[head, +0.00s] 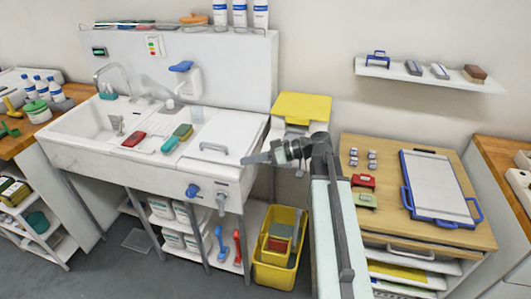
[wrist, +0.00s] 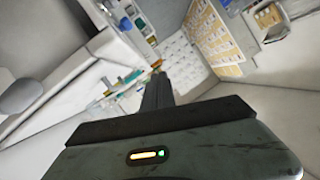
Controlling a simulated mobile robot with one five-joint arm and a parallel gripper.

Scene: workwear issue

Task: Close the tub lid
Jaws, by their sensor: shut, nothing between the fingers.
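A yellow lid-like panel (head: 301,107) stands by the wall between the sink unit and the wooden bench. It sits over a white body, mostly hidden behind my arm; I cannot tell how far the lid is open. My gripper (head: 247,159) is shut and empty. It points left, over the right end of the white sink unit, in front of and left of the yellow panel. In the wrist view, my gripper's dark fingers (wrist: 157,92) are together, with nothing held between them.
A white panel with a grey handle (head: 213,147) lies left of my gripper. Sponges and a red brush (head: 133,139) lie on the sink unit. A yellow crate (head: 262,272) stands on the floor below. A blue-handled tray (head: 438,184) lies on the wooden bench at right.

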